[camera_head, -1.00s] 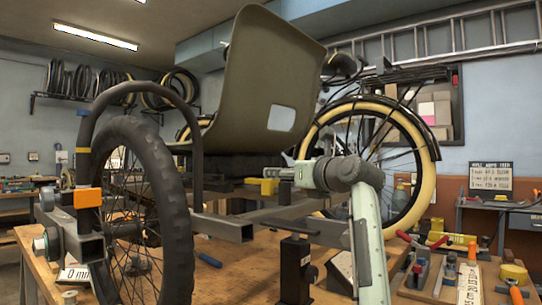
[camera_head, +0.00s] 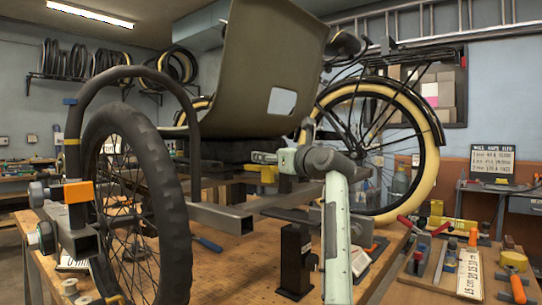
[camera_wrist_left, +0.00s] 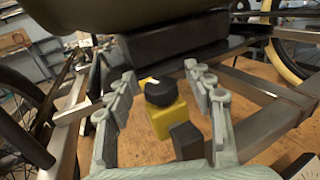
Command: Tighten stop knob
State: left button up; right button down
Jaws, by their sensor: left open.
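The stop knob (camera_wrist_left: 160,93) is a round black knob with a pale mark, on top of a yellow block (camera_wrist_left: 168,120) on the trike frame. In the head view the yellow block (camera_head: 268,174) shows low under the seat, and I cannot make out the knob there. My left gripper (camera_wrist_left: 160,76) has pale green fingers, open, one on each side of the knob with gaps to it. In the head view the left gripper (camera_head: 268,158) reaches in above the yellow block. My right gripper is not in view.
The seat (camera_head: 270,70) and a dark box (camera_wrist_left: 180,60) stand close behind the knob. Grey frame tubes (camera_wrist_left: 270,90) run beside it. The front wheel (camera_head: 140,210) is at left. Tools lie on a board (camera_head: 450,275) at right.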

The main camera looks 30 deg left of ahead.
pick_arm(q)
jog(key=shift+c, duration=0.2)
jog(key=c, duration=1.2)
jog(key=shift+o, duration=0.2)
jog(key=shift+m+t+h, duration=0.5)
jog(key=shift+m+t, duration=0.1)
jog(key=shift+t, duration=0.3)
jog(key=shift+m+t+h+p, duration=0.3)
jog(key=shift+m+t, duration=0.1)
jog(key=shift+m+t+h, duration=0.5)
jog(key=shift+t, duration=0.1)
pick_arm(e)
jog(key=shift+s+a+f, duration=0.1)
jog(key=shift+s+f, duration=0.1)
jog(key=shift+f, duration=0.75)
pick_arm(q)
jog(key=o, duration=1.2)
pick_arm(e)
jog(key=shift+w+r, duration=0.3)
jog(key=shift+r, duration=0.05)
